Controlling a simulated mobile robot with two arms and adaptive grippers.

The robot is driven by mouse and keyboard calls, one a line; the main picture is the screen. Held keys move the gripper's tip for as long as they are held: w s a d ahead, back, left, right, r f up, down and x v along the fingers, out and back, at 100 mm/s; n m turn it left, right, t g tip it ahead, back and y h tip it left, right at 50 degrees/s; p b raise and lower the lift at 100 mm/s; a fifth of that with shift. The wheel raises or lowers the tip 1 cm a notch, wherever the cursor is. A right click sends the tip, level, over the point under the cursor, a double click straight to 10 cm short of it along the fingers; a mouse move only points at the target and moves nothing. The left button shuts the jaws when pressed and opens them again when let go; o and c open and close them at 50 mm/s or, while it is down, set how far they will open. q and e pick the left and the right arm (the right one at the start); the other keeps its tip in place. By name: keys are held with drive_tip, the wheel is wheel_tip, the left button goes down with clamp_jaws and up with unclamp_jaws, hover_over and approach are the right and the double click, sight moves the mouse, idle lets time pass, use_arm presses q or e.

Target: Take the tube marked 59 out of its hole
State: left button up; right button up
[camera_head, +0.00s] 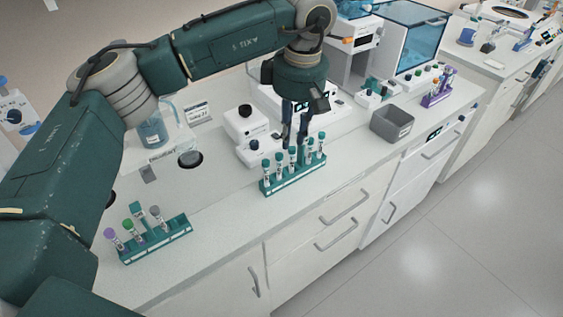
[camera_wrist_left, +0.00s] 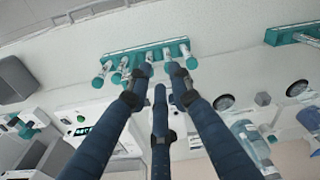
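Several tubes with teal caps stand in a teal rack (camera_head: 296,182) under my left gripper (camera_head: 295,138). The same rack also shows in the left wrist view (camera_wrist_left: 128,51). I cannot read the numbers on the labels, so I cannot tell which tube is marked 59. My left gripper points down at the tubes. In the left wrist view, its fingers (camera_wrist_left: 157,72) are spread apart, with their tips close to the caps. I cannot tell whether a finger touches a tube. My right gripper is not in view.
A second teal rack (camera_head: 155,240) with several tubes stands at the left. A grey bin (camera_head: 391,124) and a rack with purple parts (camera_head: 437,97) are to the right. White devices (camera_head: 245,125) stand behind. The counter between the two teal racks is clear.

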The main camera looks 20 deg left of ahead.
sight(280, 155)
use_arm(q)
drive_tip(key=shift+y, duration=0.4)
drive_tip(key=a+f, duration=0.1)
drive_tip(key=f+p, duration=0.1)
drive_tip(key=a+f, duration=0.1)
drive_tip(key=f, duration=0.1)
drive_tip(key=shift+w+a+p, duration=0.2)
drive_tip(key=shift+a+p, duration=0.1)
drive_tip(key=shift+p, duration=0.05)
drive_tip(key=f, duration=0.1)
drive_tip(key=f+p, duration=0.1)
drive_tip(key=f, duration=0.3)
drive_tip(key=shift+a+p, duration=0.35)
drive_tip(key=shift+w+f, duration=0.1)
drive_tip(key=shift+f, duration=0.15)
drive_tip(key=c, duration=0.5)
